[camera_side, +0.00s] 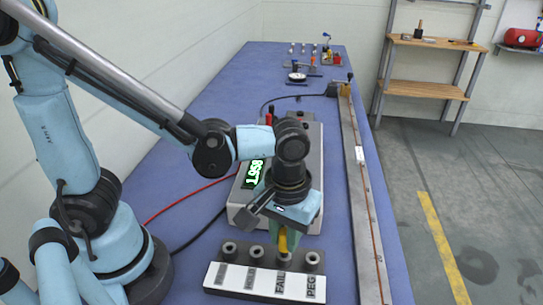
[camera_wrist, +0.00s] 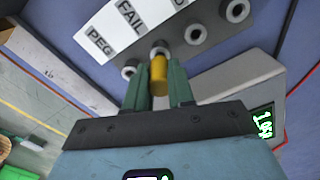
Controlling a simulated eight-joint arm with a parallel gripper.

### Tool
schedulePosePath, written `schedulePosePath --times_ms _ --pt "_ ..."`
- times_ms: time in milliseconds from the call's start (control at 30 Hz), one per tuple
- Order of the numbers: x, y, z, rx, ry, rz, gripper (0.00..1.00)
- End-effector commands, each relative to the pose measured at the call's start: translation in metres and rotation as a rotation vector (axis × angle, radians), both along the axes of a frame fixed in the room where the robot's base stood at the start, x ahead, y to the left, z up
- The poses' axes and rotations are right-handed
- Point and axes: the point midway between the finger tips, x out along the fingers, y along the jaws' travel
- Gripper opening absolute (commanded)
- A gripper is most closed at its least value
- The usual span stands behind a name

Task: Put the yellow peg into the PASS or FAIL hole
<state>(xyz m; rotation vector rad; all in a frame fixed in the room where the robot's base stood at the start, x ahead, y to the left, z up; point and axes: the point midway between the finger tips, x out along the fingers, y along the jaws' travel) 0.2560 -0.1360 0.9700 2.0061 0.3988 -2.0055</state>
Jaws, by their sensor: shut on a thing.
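The yellow peg (camera_side: 283,240) is upright in my gripper (camera_side: 285,235), whose green fingers are shut on it. It also shows in the wrist view (camera_wrist: 158,76) between the fingertips (camera_wrist: 157,88). The dark block (camera_side: 262,254) has a row of ringed holes, with a white label strip (camera_side: 264,282) in front. FAIL and PEG are readable; the left labels are hard to read in the side view. The peg's lower end is at the FAIL hole (camera_wrist: 160,48), partly covering it. I cannot tell whether its tip has entered. The PEG hole (camera_wrist: 129,72) looks empty.
A long metal rail (camera_side: 361,190) runs along the right side of the blue bench (camera_side: 225,105).

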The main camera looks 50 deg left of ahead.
Motion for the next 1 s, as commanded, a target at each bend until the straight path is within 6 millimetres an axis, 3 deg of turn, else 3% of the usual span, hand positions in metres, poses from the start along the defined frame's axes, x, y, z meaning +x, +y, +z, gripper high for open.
schedulePosePath --times_ms 867,900,1000 --pt "0.0 0.0 -0.02 0.0 0.0 0.0 0.0" --pt "0.0 0.0 -0.019 0.0 0.0 0.0 0.29" --pt "0.0 0.0 -0.019 0.0 0.0 0.0 0.44"
